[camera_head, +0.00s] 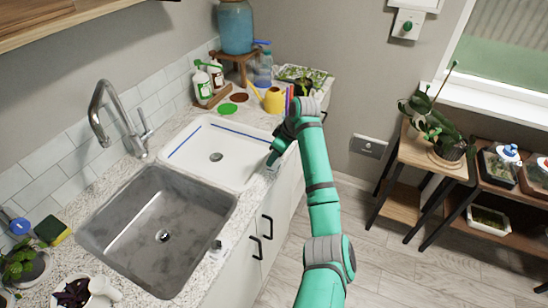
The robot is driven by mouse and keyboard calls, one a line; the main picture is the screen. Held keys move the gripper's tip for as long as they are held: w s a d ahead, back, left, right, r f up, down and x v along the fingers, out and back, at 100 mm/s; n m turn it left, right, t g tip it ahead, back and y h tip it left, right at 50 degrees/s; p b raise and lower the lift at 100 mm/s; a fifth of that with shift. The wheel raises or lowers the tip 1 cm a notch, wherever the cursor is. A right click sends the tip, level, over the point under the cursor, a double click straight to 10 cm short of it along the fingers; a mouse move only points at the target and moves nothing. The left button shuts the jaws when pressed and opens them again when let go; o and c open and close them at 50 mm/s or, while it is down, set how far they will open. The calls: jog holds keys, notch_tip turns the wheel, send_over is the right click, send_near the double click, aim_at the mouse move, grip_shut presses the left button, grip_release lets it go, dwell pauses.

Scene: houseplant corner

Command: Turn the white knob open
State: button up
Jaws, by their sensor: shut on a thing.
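My gripper (272,163) points down at the counter's front edge, to the right of the white drainer basin (240,176). It is shut on a small pale thing that is mostly hidden by the fingers, which I take to be the white knob (273,169). How far the knob is turned cannot be told from here. Another small knob (216,245), grey with a pale base, stands apart on the counter edge beside the steel sink (130,215).
A curved tap (103,100) stands behind the sink. A yellow watering can (273,99), spray bottles (201,82) and a seedling tray (303,74) crowd the counter's far end. Plant shelves (405,155) stand at right. The floor (375,240) between is clear.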

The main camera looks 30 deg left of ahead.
jog(key=n+g, duration=0.1)
jog(key=n, duration=0.1)
jog(key=n+g, duration=0.1)
jog(key=n, duration=0.2)
jog(key=shift+w+a+n, duration=0.1)
jog(key=shift+w+n, duration=0.1)
jog(key=shift+n, duration=0.1)
jog(key=shift+w+n+g+h, duration=0.1)
jog(key=shift+n+g+h, duration=0.3)
jog(key=shift+n, duration=0.7)
jog(key=shift+n+g+h, duration=0.4)
jog(key=shift+n, duration=0.7)
jog(key=o, duration=1.1)
jog(key=shift+c, duration=0.2)
jog(key=v, duration=1)
jog(key=shift+r, duration=0.4)
jog(key=shift+w, duration=0.1)
